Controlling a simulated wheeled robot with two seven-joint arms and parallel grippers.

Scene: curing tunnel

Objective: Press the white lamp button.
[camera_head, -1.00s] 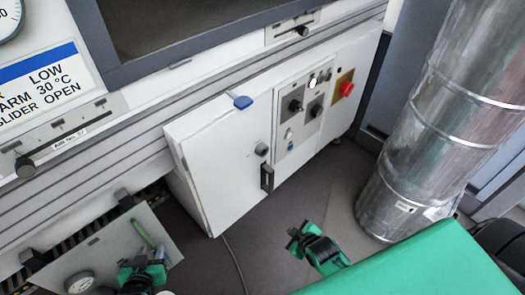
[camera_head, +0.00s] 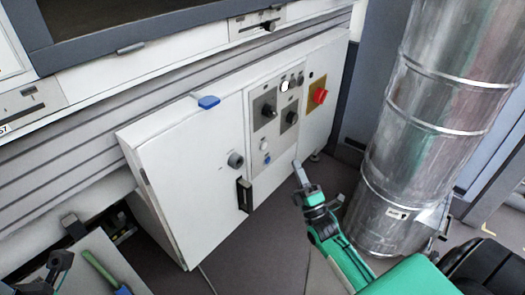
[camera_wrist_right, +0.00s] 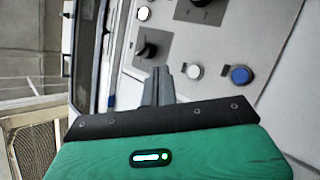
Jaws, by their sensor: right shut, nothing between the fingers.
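The control panel (camera_head: 277,118) on the white cabinet carries two white round buttons. The upper one (camera_head: 285,86) is bright white in a dark ring, and also shows at the wrist view's top (camera_wrist_right: 144,13). The lower one (camera_head: 264,144) sits beside a blue button (camera_head: 267,158); in the wrist view it (camera_wrist_right: 195,71) is right of my fingers. I cannot tell which is the lamp button. My right gripper (camera_head: 298,166) is shut and empty, right of and below the panel in the head picture. A dark shape at the bottom left may be my left gripper (camera_head: 58,265); its jaws are unclear.
Black rotary knobs (camera_head: 268,112) sit close to the buttons. A red knob on a yellow plate (camera_head: 320,96) is to the right. A black handle (camera_head: 244,194) and a blue latch (camera_head: 208,102) stand out from the cabinet. A large metal duct (camera_head: 425,130) stands at right.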

